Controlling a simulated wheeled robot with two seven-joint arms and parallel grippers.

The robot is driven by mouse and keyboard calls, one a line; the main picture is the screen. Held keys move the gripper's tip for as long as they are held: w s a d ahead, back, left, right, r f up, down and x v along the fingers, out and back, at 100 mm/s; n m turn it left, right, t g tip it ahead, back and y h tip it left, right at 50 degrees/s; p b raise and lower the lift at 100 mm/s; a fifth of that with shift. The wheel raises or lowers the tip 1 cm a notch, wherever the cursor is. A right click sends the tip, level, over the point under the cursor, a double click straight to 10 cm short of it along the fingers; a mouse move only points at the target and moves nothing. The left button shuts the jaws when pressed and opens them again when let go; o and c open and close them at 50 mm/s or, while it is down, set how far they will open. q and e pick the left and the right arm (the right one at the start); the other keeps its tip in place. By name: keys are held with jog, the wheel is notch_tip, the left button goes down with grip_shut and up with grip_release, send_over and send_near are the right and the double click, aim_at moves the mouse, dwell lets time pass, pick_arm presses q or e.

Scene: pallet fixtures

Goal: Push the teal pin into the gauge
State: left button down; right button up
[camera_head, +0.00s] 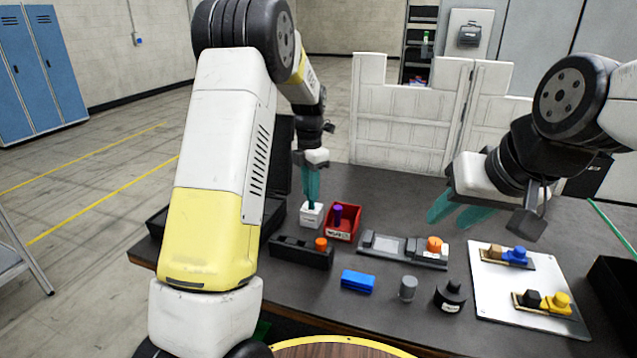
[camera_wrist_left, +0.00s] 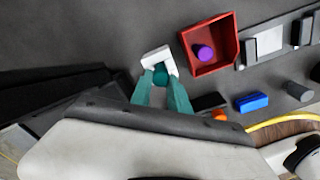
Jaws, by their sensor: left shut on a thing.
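A small white block (camera_head: 311,217), which looks like the gauge, stands on the dark table left of the red bin; it also shows in the left wrist view (camera_wrist_left: 154,58). My left gripper (camera_head: 313,200) points down right over the block, its teal fingers close together at the block's top. In the left wrist view the teal pin (camera_wrist_left: 160,76) shows between the fingertips, and the gripper is shut on it. The pin is at the block; how deep it sits is hidden. My right gripper (camera_head: 459,212) hangs over the table at the right, its teal fingers apart and empty.
A red bin (camera_head: 343,236) holding a purple pin (camera_wrist_left: 205,52) stands right beside the block. In front are a black fixture with an orange knob (camera_head: 321,244), a blue block (camera_head: 358,281) and a grey cylinder (camera_head: 408,288). A light plate (camera_head: 492,303) with connectors lies at right.

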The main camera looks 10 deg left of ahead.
pick_arm(q)
jog(key=c, duration=0.8)
grip_release()
jog(key=shift+o, duration=0.2)
notch_tip(320, 180, up, 9)
dwell(0.4)
dwell(0.5)
grip_shut()
dwell(0.4)
dwell(0.8)
